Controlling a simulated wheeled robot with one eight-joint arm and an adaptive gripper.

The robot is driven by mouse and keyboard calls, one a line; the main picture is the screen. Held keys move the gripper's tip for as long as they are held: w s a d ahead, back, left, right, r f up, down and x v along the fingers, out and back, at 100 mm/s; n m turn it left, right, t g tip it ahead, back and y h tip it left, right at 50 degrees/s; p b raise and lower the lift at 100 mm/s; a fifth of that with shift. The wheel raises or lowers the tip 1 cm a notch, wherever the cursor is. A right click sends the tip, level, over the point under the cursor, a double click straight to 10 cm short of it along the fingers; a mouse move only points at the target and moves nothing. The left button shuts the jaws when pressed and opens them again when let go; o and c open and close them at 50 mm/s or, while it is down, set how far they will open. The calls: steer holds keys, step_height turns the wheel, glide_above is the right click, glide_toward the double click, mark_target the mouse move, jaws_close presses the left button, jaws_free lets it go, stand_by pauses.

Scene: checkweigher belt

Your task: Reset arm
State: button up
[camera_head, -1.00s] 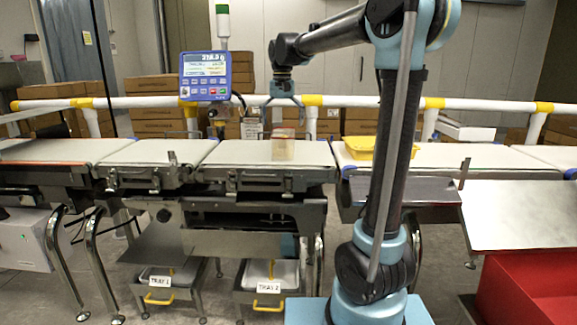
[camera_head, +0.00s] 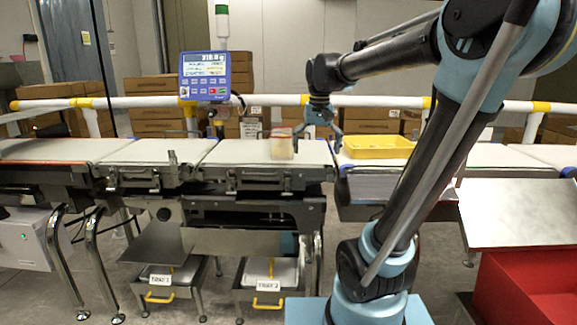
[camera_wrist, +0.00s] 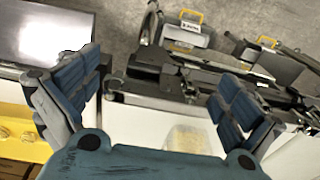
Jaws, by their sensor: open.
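My gripper (camera_head: 318,137) is open and empty in the head view. It hangs above the belts, between the clear box and the yellow tray. Its spread blue fingers show in the wrist view (camera_wrist: 155,95) with nothing between them. A small clear box with a reddish top (camera_head: 282,144) stands on the weighing belt (camera_head: 235,152), left of my gripper. A pale yellowish patch, probably this box, shows blurred in the wrist view (camera_wrist: 188,138). The yellow tray (camera_head: 378,152) sits on the belt to the right of my gripper.
A blue display unit (camera_head: 205,76) stands behind the belts. A white rail with yellow joints (camera_head: 262,100) runs behind them. A metal plate (camera_head: 520,212) and a red bin (camera_head: 527,292) are at right. Two labelled trays (camera_head: 268,285) sit below the belts.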

steer(key=s+d+f, duration=0.5)
steer(key=s+f, duration=0.4)
steer(key=f, duration=0.1)
steer(key=s+d+f+t, duration=0.1)
steer(key=s+d+f, duration=0.3)
steer(key=s+f, duration=0.6)
steer(key=shift+s+d+f, duration=0.15)
steer(key=shift+d+f, duration=0.15)
steer(key=shift+d, duration=0.1)
